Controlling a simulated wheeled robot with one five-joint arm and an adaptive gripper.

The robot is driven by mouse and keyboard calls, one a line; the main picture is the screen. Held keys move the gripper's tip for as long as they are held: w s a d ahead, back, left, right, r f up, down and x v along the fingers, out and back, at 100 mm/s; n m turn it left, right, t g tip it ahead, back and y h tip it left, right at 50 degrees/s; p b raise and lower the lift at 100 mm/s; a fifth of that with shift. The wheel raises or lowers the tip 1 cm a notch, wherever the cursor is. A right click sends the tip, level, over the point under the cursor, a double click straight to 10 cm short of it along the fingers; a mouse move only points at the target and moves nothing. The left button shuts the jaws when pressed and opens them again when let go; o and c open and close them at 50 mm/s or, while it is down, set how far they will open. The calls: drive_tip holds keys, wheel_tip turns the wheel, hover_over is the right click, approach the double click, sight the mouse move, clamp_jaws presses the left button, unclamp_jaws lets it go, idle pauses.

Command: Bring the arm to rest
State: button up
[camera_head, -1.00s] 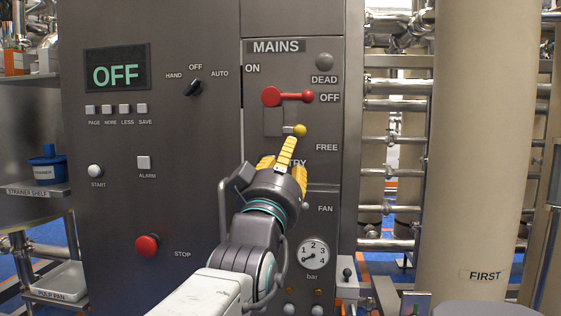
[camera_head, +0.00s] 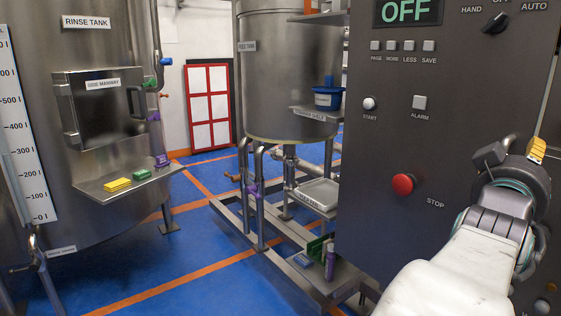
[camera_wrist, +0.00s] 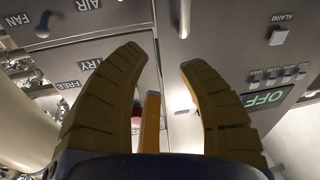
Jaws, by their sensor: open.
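In the wrist view the panel face (camera_wrist: 200,20) lies beyond the fingers, with labels and a row of buttons. The panel's display (camera_head: 407,11) reads OFF.
A red stop button (camera_head: 403,184) stands out from the panel left of my arm. A shelf with a blue tub (camera_head: 327,98) and a pale pan (camera_head: 318,194) are left of the panel. The rinse tank (camera_head: 110,30) stands far left. Blue floor (camera_head: 190,262) between is open.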

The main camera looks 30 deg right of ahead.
drive_tip(key=w+a+f+n+t+y, duration=0.4)
drive_tip(key=w+a+f+y, duration=0.25)
drive_tip(key=w+f, duration=0.55)
drive_tip(key=w+a+f+n+y, duration=0.2)
drive_tip(key=w+a+f+y, duration=0.1)
drive_tip(key=a+f, duration=0.25)
drive_tip(key=w+a+f+n+y, duration=0.1)
drive_tip(key=w+a+f+y, duration=0.25)
drive_tip(key=a, duration=0.35)
drive_tip(key=s+a+f+n+g+y, duration=0.2)
drive_tip(key=s+a+f+n+y, duration=0.1)
drive_tip(key=a+f, duration=0.4)
drive_tip(key=s+a+f+n+g+y, duration=0.2)
drive_tip(key=s+a+f, duration=0.4)
drive_tip(key=a, duration=0.8)
drive_tip(key=shift+f+n+g+y, duration=0.35)
drive_tip(key=shift+n+g+y, duration=0.05)
drive_tip(key=shift+n+g, duration=0.4)
